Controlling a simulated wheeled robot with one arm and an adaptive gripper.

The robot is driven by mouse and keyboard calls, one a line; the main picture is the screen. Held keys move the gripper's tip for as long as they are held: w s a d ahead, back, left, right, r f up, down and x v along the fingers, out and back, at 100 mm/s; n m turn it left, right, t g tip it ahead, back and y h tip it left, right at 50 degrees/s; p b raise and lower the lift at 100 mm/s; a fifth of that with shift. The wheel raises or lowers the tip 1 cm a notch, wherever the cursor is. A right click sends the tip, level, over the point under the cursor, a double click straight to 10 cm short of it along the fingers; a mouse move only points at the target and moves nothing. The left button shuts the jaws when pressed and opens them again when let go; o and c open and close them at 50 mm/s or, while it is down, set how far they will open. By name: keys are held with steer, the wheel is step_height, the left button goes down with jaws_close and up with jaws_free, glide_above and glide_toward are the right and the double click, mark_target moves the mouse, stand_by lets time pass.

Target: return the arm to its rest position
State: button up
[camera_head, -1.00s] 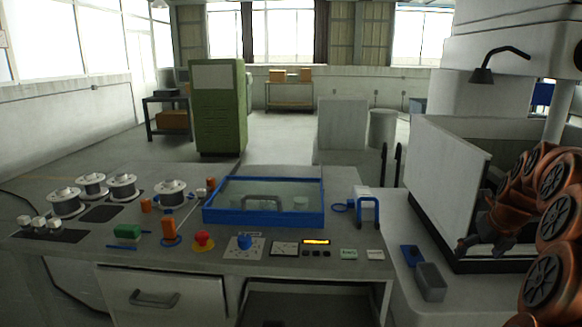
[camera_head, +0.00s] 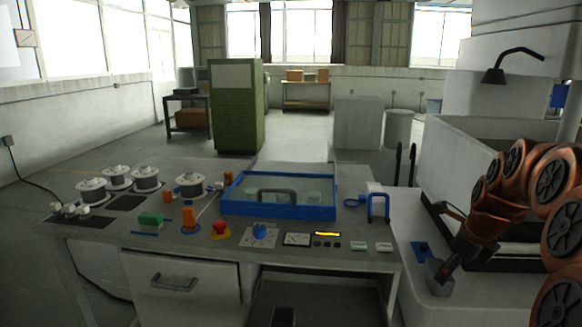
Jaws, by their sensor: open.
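My orange arm comes in from the right edge, bent over the right-hand worktop. My dark gripper (camera_head: 440,271) points down and left, with its tips close to the grey block (camera_head: 441,287). It looks open, with nothing visibly held. I cannot tell whether the tips touch the block or only overlap it in the picture. A small blue block (camera_head: 422,250) lies just behind the grey one.
The white machine panel (camera_head: 448,165) stands behind my arm. On the bench left are a blue-framed glass lid (camera_head: 279,210), a blue handle (camera_head: 379,207), several wire spools (camera_head: 146,179) and a red button (camera_head: 220,228). The floor behind is mostly clear.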

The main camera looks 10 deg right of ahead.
steer(key=s+a+f+n+g, duration=0.2)
steer(key=s+a+n, duration=0.7)
steer(key=a+n, duration=0.35)
steer(key=s+a+f+n+g, duration=0.25)
steer(key=s+a+n, duration=0.55)
steer(key=a+n, duration=0.4)
steer(key=s+a+f+n, duration=0.35)
steer(key=s+n, duration=0.35)
steer(key=s, duration=0.3)
step_height(320, 180, down, 11)
steer(key=g+b, duration=0.2)
steer(key=b, duration=0.8)
step_height(320, 180, up, 20)
steer(key=t+p, duration=0.1)
steer(key=p, duration=1.7)
steer(key=shift+a+r+p, duration=0.15)
steer(key=shift+r+p, duration=0.05)
steer(key=shift+p, duration=0.1)
